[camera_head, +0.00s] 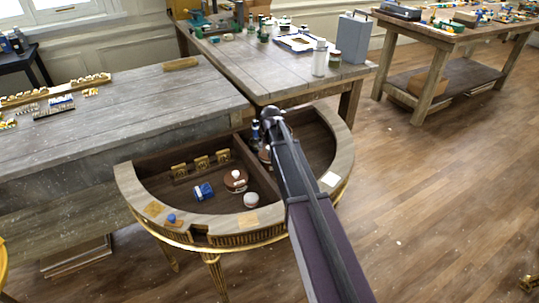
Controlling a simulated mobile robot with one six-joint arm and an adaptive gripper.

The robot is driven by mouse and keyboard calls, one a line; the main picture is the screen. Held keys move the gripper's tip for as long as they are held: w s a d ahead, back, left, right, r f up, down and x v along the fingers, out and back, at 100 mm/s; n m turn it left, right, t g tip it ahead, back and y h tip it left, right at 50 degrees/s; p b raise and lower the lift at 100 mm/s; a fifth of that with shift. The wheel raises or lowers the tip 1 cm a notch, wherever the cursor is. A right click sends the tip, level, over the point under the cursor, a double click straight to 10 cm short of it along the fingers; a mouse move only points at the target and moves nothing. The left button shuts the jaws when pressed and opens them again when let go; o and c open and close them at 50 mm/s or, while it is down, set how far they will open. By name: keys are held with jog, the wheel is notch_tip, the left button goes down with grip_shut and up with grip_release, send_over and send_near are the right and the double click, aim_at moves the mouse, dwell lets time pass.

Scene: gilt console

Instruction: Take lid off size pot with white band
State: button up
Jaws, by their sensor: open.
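The half-round gilt console (133,190) has an open, divided top. A squat brown pot (236,180) with a pale band and a knobbed lid stands in its left compartment. A second brownish pot (264,155) is mostly hidden behind my arm, near the divider. I cannot tell for sure which is the size pot with the white band. My gripper (268,116) is open, small in the picture, over the back of the console, beyond and right of the first pot. Its fingertips are hard to make out.
A blue item (203,191) and a small white-topped jar (251,200) stand near the first pot. Small gilt pieces (201,163) line the compartment's back. A blue knob (172,218) and a white card (330,179) lie on the rim. Wooden workbenches (130,100) stand behind.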

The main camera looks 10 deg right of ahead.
dwell(0.4)
grip_shut()
jog(key=shift+r, duration=0.2)
dwell(0.3)
notch_tip(320, 180, up, 4)
jog(key=p, duration=0.4)
jog(key=shift+f, duration=0.1)
jog(key=s+d, duration=0.2)
jog(key=s, duration=0.5)
jog(key=s+d+p, duration=0.1)
jog(key=s+d, duration=0.1)
jog(key=s, duration=0.6)
jog(key=shift+s+d+r, duration=0.2)
jog(key=shift+d+r, duration=0.2)
